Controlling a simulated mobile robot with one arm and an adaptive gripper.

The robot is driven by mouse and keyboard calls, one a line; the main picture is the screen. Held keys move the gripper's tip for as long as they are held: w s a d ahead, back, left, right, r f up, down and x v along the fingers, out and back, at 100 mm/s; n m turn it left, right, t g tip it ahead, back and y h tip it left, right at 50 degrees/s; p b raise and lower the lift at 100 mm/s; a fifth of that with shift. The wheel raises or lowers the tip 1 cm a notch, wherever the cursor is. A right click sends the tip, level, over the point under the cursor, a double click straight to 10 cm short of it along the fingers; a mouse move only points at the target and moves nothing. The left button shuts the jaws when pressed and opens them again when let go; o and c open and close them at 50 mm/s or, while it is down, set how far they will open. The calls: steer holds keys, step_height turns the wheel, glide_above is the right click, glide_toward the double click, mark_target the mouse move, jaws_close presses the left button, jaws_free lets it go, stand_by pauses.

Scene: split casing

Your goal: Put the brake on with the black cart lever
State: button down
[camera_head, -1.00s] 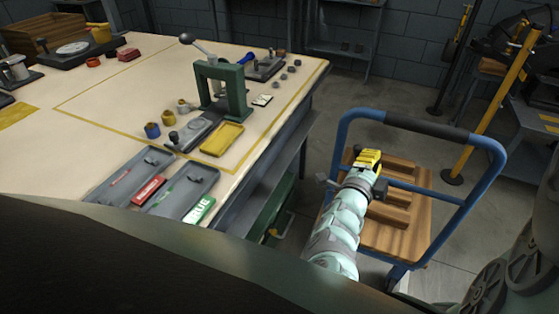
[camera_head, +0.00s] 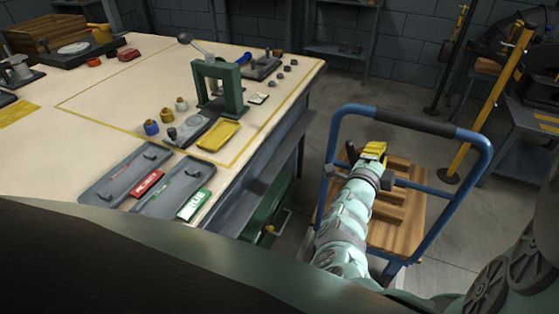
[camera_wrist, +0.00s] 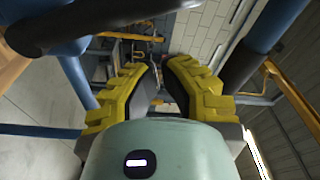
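The cart has a blue tube frame (camera_head: 474,185) and a wooden deck (camera_head: 408,235), and stands right of the workbench. A small dark upright part (camera_head: 352,152), which may be the black lever, shows beside the cart's left post, just left of my gripper (camera_head: 374,151). In the wrist view a black rod with a rounded end (camera_wrist: 90,22) crosses the top left, close to the camera; it looks like the lever, but I cannot be sure. My gripper's yellow fingers (camera_wrist: 158,75) are apart with nothing visible between them. They are over the cart, inside its handle frame.
The cart's handle bar with a black grip (camera_head: 415,124) arches behind my gripper. The workbench (camera_head: 100,130), with trays and a green press (camera_head: 218,88), is at left. A yellow post (camera_head: 488,100) stands behind the cart. Floor is clear right of the cart.

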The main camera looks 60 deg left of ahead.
steer(key=v, duration=1)
steer(key=shift+w+d+p, duration=0.1)
steer(key=shift+d+p, duration=0.1)
steer(key=shift+p, duration=0.1)
